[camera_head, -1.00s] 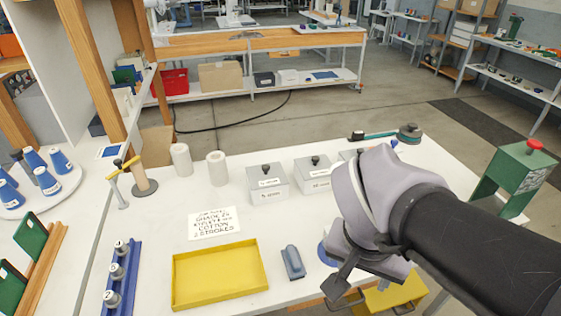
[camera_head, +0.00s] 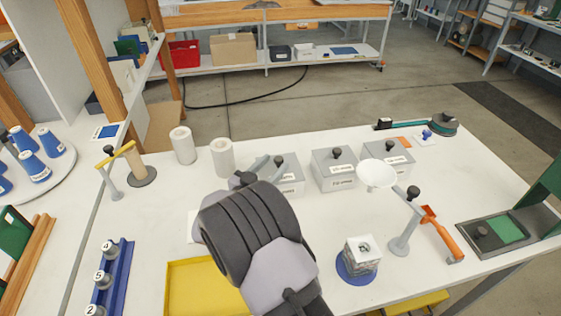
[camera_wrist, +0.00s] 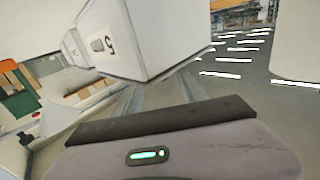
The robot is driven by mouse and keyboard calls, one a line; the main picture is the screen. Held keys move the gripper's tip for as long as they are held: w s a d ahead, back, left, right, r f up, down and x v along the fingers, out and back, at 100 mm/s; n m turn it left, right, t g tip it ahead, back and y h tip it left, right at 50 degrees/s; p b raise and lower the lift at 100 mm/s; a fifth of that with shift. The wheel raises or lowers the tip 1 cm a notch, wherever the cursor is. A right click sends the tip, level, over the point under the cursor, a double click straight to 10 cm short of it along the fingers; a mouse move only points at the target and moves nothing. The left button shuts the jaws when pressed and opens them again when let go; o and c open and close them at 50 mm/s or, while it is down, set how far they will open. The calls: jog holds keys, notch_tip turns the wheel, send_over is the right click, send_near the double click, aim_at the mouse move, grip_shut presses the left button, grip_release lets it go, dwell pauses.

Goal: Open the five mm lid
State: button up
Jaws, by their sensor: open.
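Three grey-white boxes with black-knobbed lids stand in a row in the head view. The left box (camera_head: 291,187) is partly hidden by my gripper and its lid looks closed. The middle box (camera_head: 335,176) and the right box (camera_head: 390,160) also look closed. In the wrist view the nearest box (camera_wrist: 150,35) bears a label that reads 5, and another box shows behind it. My gripper (camera_head: 267,164) is open and empty, its fingers close to the left box's knob. The fingers also show in the wrist view (camera_wrist: 158,98); contact cannot be told.
White paper rolls (camera_head: 183,145) stand left of the boxes. A yellow tray (camera_head: 190,292) lies in front, partly behind my arm.

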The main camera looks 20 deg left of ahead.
aim_at(276, 162)
jog(key=x, duration=0.3)
jog(key=shift+w, duration=0.25)
grip_shut()
dwell(1.1)
